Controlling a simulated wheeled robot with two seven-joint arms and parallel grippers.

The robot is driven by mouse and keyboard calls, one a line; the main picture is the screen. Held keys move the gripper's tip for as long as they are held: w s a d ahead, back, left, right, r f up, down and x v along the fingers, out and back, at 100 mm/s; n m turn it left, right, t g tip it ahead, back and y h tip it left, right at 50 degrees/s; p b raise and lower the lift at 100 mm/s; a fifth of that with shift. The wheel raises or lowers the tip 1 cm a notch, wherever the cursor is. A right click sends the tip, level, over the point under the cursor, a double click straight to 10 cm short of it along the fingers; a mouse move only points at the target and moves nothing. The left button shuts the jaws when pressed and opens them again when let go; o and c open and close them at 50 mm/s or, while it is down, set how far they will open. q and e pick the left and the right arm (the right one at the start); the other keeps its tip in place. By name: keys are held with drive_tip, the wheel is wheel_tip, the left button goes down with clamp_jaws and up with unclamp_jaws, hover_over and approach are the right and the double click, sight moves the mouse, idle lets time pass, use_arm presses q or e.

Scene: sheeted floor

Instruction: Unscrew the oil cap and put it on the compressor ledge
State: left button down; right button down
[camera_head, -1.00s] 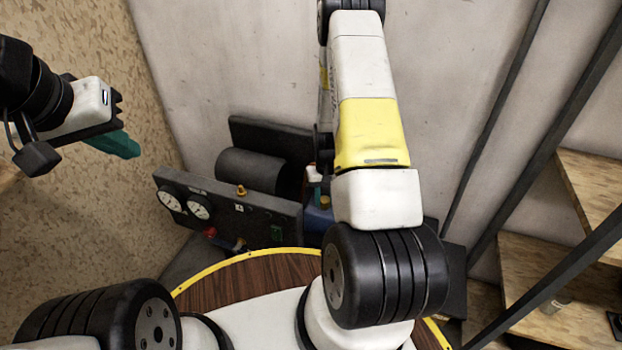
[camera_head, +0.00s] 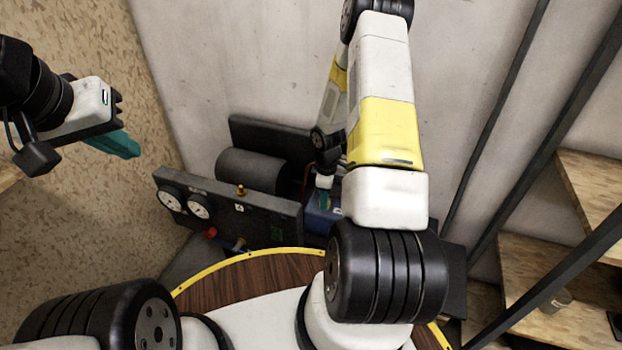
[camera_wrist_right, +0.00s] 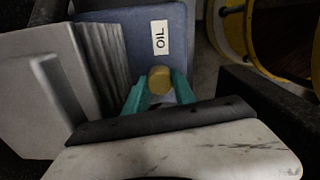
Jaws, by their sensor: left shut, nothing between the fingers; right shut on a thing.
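The compressor (camera_head: 250,170) stands against the wall, with a dark gauge panel in front and a blue block (camera_head: 318,222) at its right. In the right wrist view, the round brass-yellow oil cap (camera_wrist_right: 159,80) is beside the white OIL label (camera_wrist_right: 160,38) on the blue surface (camera_wrist_right: 120,30). My right gripper (camera_wrist_right: 160,92) is shut on the cap with its teal fingers on both sides. Whether the cap is seated or lifted cannot be told. In the head view, the right gripper (camera_head: 324,198) is small and partly hidden by my arm. My left gripper (camera_head: 125,146) is shut and empty, far left. I cannot clearly identify the ledge.
The gauge panel (camera_head: 225,205) has two gauges, a brass fitting (camera_head: 241,190) on top and a red knob (camera_head: 211,232) below. A yellow-rimmed round wooden surface (camera_head: 235,283) is in front. Wooden shelves (camera_head: 530,270) with dark posts stand at right.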

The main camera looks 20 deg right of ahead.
drive_tip(key=n, duration=0.6)
drive_tip(key=c, duration=0.9)
unclamp_jaws()
drive_tip(key=shift+c, duration=1)
